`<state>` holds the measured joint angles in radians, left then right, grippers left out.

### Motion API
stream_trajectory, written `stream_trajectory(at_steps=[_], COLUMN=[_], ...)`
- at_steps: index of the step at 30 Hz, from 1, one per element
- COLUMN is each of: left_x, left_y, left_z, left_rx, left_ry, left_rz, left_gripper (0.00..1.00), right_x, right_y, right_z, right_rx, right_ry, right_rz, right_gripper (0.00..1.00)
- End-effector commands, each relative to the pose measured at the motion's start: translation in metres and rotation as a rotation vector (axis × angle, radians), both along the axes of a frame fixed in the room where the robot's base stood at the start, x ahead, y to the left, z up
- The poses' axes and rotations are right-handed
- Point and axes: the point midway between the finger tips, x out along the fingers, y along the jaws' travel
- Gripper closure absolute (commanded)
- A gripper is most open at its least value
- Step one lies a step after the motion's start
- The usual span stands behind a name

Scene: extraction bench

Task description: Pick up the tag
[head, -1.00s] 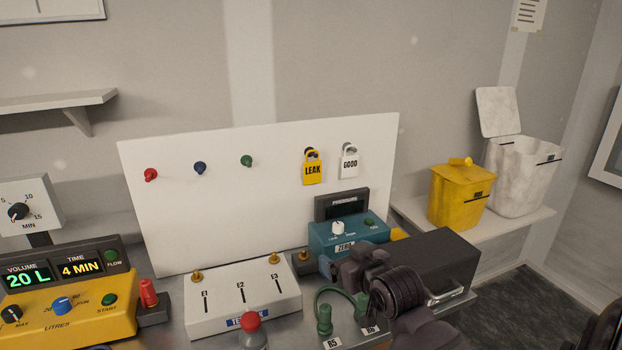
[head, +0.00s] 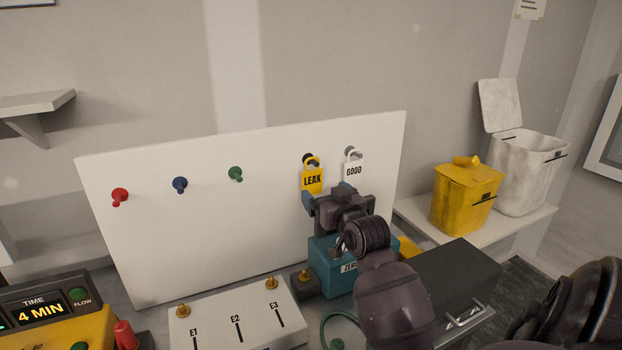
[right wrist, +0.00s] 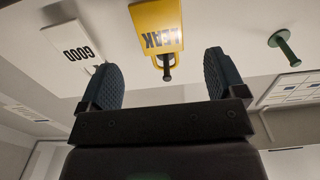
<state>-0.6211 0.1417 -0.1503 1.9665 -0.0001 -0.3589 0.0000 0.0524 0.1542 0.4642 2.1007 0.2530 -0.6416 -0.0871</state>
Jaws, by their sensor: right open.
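The yellow LEAK tag (head: 312,181) hangs by its loop from a dark peg on the white board. The white GOOD tag (head: 353,172) hangs from a peg to its right. My right gripper (head: 329,196) is open and empty, just below the two tags. In the right wrist view, the LEAK tag (right wrist: 157,22) shows beyond the gap between the open fingers (right wrist: 163,75), apart from them. The GOOD tag (right wrist: 72,42) lies by the left finger, whose tip partly overlaps it in the picture; I cannot tell if they touch. My left gripper is not in view.
The white board (head: 215,235) also bears red, blue and green pegs. Below my right gripper stands a teal device (head: 325,270), with a white E1–E3 box (head: 220,325) to its left. A yellow bin (head: 465,200) and a white bin (head: 527,175) stand at the right.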

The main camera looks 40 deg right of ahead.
Motion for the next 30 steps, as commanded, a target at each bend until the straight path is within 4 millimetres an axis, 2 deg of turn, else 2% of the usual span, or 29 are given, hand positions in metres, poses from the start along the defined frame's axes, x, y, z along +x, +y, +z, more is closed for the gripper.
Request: stream_trajectory(at_steps=[3, 8, 18, 29, 30], left_x=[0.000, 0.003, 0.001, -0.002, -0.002], left_y=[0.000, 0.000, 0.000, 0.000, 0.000], left_z=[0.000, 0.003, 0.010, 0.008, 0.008], left_rx=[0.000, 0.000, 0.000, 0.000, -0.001], left_ry=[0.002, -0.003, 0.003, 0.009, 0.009], left_rz=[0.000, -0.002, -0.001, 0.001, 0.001], left_gripper=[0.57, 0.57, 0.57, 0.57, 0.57], right_x=[0.011, 0.019, 0.058, 0.064, 0.064], right_y=[-0.003, -0.006, -0.018, -0.020, -0.020], right_z=[0.001, 0.002, 0.007, 0.007, 0.007], right_rx=[0.000, 0.000, 0.000, 0.000, 0.000], right_ry=[0.001, 0.001, 0.001, 0.001, 0.001], right_rz=[0.000, 0.000, 0.001, 0.000, 0.000], right_gripper=[0.11, 0.11, 0.11, 0.11, 0.17])
